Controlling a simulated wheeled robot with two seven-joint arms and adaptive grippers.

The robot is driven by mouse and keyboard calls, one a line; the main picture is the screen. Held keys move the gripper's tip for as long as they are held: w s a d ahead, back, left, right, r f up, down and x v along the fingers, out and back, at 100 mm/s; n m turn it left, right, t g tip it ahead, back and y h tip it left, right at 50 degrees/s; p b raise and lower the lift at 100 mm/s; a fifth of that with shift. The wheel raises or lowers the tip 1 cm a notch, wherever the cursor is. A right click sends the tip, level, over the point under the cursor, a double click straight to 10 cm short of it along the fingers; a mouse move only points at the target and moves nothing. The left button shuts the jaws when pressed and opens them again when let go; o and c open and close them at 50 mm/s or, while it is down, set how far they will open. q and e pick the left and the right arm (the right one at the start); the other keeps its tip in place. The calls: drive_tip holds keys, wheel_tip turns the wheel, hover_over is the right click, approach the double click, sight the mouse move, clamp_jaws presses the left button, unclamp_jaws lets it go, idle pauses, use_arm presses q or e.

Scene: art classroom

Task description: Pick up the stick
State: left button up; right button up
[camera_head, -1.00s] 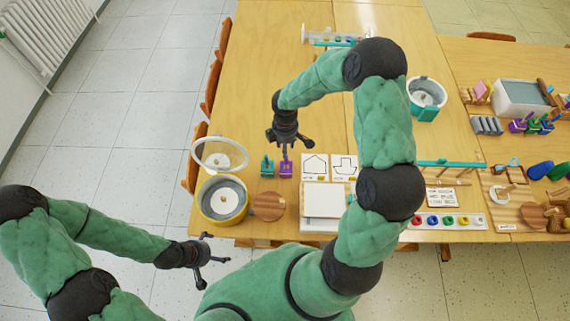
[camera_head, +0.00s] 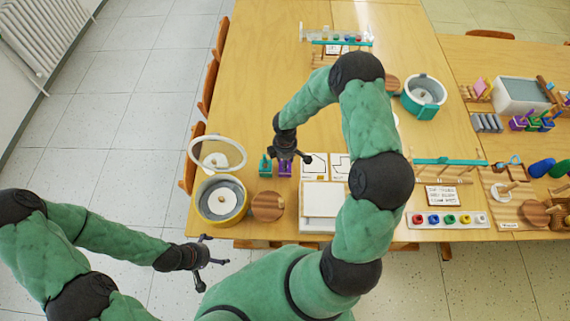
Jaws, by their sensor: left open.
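No single thing is clearly the stick. A small purple block (camera_head: 285,170) stands on the left table beside a teal one (camera_head: 265,167). The upright part on the purple block is now hidden behind my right gripper (camera_head: 290,158). That gripper points down just over the purple block with its fingers spread; I cannot tell whether they touch it. A long teal rod (camera_head: 450,161) lies on a wooden rack at the right. My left gripper (camera_head: 212,263) is open and empty over the floor, in front of the table's edge.
A yellow round tub (camera_head: 239,213), a wooden disc (camera_head: 268,207) and a white box (camera_head: 323,200) stand near the front edge. Drawn cards (camera_head: 314,165) lie right of the purple block. A teal tub (camera_head: 438,84) stands behind my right arm. The table's left back is clear.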

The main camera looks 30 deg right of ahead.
clamp_jaws()
